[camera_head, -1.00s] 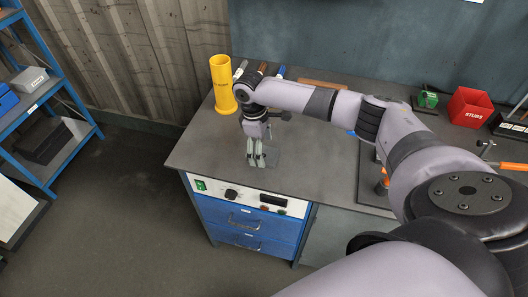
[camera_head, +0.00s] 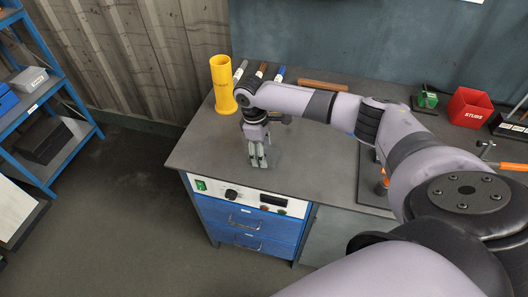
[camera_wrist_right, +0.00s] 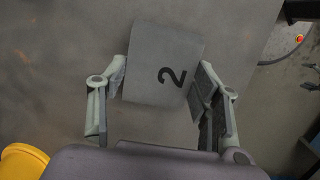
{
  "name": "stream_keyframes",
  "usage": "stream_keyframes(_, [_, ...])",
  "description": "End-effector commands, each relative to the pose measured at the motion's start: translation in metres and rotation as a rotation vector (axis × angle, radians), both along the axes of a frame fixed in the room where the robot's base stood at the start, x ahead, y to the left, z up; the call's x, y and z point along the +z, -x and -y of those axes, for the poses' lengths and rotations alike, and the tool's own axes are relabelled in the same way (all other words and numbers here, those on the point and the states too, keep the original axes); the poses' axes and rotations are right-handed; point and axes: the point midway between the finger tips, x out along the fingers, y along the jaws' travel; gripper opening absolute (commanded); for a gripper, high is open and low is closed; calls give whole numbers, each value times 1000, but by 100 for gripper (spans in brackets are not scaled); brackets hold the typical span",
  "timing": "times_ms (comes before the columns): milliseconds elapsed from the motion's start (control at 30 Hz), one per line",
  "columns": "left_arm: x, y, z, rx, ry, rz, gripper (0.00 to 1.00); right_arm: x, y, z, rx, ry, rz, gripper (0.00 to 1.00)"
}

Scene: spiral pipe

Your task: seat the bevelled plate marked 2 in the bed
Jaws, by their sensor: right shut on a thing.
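The grey plate marked 2 (camera_wrist_right: 150,65) lies between the fingers of my right gripper (camera_wrist_right: 158,82) in the right wrist view, its number turned sideways. My right gripper is shut on it, a fingertip at each side edge. In the head view, my right gripper (camera_head: 258,161) points down over the front left of the grey bench. The plate is hard to make out there against the like-coloured top, and its height above the bench is unclear. I cannot make out the bed; my right arm covers part of the bench. My left gripper is not in view.
A yellow tube (camera_head: 222,85) stands at the bench's back left corner, with several markers beside it. A brown bar (camera_head: 323,86) lies behind my arm. A red bin (camera_head: 470,107) and a green block (camera_head: 428,99) stand at the right. The front left bench top is clear.

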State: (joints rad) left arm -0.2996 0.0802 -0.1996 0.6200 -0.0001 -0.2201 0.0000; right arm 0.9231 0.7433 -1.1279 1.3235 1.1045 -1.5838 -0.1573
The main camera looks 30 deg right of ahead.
Motion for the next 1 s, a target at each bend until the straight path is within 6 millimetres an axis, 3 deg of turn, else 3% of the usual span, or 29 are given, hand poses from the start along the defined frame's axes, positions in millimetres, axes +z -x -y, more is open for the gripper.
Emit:
stream_keyframes(567, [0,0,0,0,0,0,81,1,0,0,0,0,1,0])
stream_keyframes(1000, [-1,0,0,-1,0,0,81,9,-2,0,-1,-1,4,0])
